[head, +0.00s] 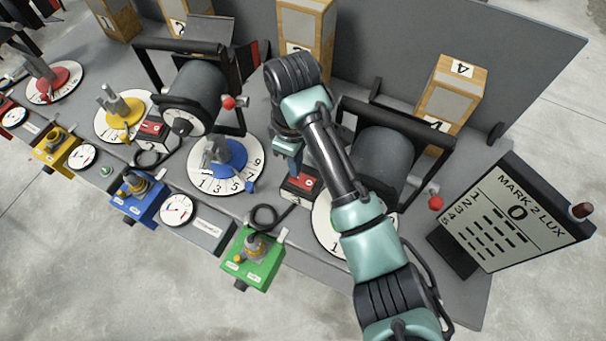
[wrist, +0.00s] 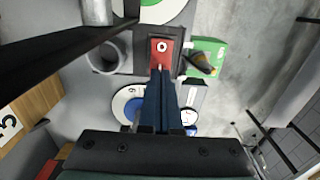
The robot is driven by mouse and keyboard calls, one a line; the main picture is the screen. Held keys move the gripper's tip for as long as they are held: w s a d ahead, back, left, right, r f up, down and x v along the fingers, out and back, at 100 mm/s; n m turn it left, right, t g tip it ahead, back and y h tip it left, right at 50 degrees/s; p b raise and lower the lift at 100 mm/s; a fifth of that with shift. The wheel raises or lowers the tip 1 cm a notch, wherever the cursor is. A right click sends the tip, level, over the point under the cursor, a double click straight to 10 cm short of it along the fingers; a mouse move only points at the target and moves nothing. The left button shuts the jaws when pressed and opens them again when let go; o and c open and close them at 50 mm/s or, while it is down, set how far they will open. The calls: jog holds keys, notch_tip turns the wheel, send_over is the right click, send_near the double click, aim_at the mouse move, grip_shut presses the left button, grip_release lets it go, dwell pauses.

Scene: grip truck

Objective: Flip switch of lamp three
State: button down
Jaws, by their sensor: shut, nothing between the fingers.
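A small red and black switch box (head: 300,187) stands on the grey bench between two dark cylinder lamps, the left lamp (head: 195,90) and the right lamp (head: 385,152). I cannot read a lamp number on it. My gripper (head: 296,170) is shut and empty, pointing down at this box. In the wrist view, the red switch top (wrist: 164,47) has a white ring, and the blue fingers (wrist: 160,70) end at its near edge. I cannot tell whether they touch it. My arm hides part of the right lamp and its dial.
Another red switch box (head: 152,128) stands by the left lamp. Wooden blocks (head: 450,92) stand along the back panel. Black frames surround the lamps.

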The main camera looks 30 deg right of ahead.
jog(key=shift+f+b, duration=0.5)
jog(key=shift+f, duration=0.45)
dwell(0.9)
notch_tip(320, 180, up, 7)
jog(key=p, duration=0.7)
jog(key=shift+r, duration=0.1)
dwell(0.5)
